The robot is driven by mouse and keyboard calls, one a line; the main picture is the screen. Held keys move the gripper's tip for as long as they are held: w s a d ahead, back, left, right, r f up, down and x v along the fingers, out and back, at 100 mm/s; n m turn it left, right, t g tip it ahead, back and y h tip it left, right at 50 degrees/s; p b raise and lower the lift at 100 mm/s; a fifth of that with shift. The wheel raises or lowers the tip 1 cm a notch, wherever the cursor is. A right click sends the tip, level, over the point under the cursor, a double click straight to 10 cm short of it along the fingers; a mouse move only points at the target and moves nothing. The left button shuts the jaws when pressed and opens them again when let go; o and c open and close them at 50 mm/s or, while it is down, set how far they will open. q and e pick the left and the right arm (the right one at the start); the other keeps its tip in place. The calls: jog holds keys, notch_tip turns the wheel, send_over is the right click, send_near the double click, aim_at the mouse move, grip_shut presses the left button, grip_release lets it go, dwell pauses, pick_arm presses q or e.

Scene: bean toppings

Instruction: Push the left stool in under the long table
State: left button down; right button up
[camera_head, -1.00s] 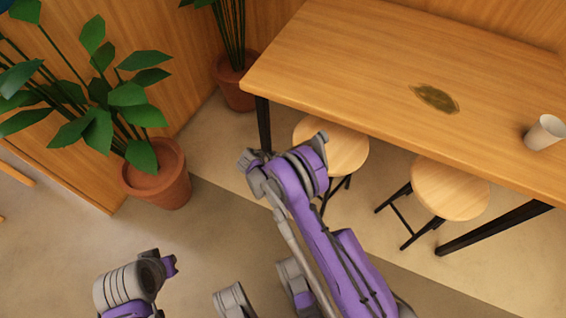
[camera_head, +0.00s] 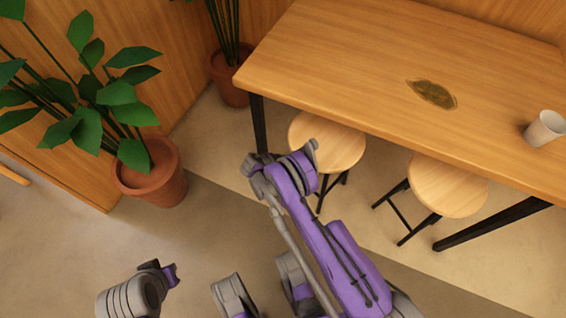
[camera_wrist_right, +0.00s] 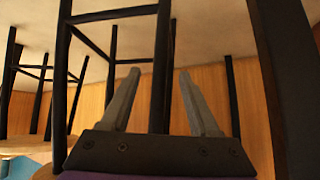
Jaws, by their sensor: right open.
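The left stool has a round light-wood seat (camera_head: 330,145) and dark legs. In the head view its far part is under the front edge of the long table (camera_head: 350,60), and its near part sticks out. My right arm covers some of its near left side and legs. In the right wrist view, my right gripper (camera_wrist_right: 160,98) is open. Dark stool legs (camera_wrist_right: 163,50) and crossbars stand close in front of the fingers, with one leg seen between them; contact cannot be told. My left arm shows at the lower left of the head view, but its gripper does not.
A second stool (camera_head: 447,188) stands to the right, partly under the table. A dark table leg (camera_head: 259,122) is left of the left stool. Potted plants stand at left (camera_head: 152,180) and behind (camera_head: 232,80). A white cup (camera_head: 544,129) is on the table.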

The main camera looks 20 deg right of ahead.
jog(key=b+x, duration=0.1)
jog(key=x, duration=0.7)
jog(key=shift+b, duration=0.4)
jog(key=shift+f, duration=0.1)
grip_shut()
dwell(0.8)
